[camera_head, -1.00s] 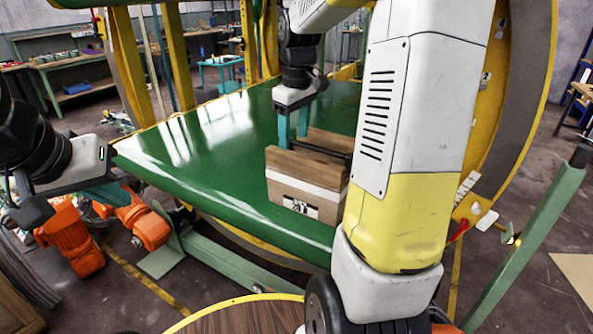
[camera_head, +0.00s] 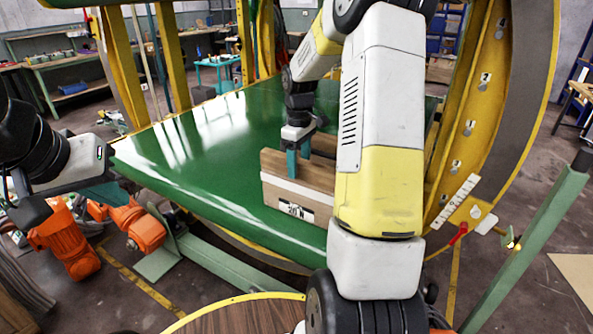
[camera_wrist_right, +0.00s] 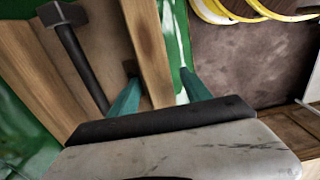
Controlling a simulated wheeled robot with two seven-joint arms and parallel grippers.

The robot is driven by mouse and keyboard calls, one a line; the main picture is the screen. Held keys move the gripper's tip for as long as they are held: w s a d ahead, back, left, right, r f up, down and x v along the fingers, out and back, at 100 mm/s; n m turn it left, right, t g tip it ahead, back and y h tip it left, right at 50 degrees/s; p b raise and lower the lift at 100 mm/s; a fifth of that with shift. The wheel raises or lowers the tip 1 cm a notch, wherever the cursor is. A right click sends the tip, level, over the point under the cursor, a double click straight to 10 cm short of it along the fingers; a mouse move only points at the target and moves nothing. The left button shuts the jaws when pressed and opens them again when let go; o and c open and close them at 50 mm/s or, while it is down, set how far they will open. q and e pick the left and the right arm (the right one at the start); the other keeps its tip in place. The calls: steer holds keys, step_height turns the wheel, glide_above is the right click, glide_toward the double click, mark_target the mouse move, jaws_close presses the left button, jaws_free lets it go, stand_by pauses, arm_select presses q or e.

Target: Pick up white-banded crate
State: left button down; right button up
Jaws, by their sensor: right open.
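The white-banded crate (camera_head: 283,190) is a wooden box with a pale band and a "20 N" label on its front. It sits near the front edge of the green table, its right part hidden behind my right arm. My right gripper (camera_head: 298,160) points down at the crate's front wall, its teal fingers apart. In the right wrist view, the right gripper (camera_wrist_right: 160,95) has one finger on each side of a wooden wall (camera_wrist_right: 149,45), and a dark bar (camera_wrist_right: 82,62) crosses the crate's inside. My left gripper (camera_head: 85,187) is at the far left, away from the crate; its finger gap is unclear.
The green table (camera_head: 190,150) is clear and shiny left of the crate. A large yellow ring frame (camera_head: 480,110) stands at the right and behind. Orange machine parts (camera_head: 65,245) lie below the left gripper. A round wooden top (camera_head: 240,318) is at the bottom.

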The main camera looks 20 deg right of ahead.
steer(key=shift+f, duration=0.1)
steer(key=shift+c, duration=0.5)
jaws_close()
stand_by(0.9)
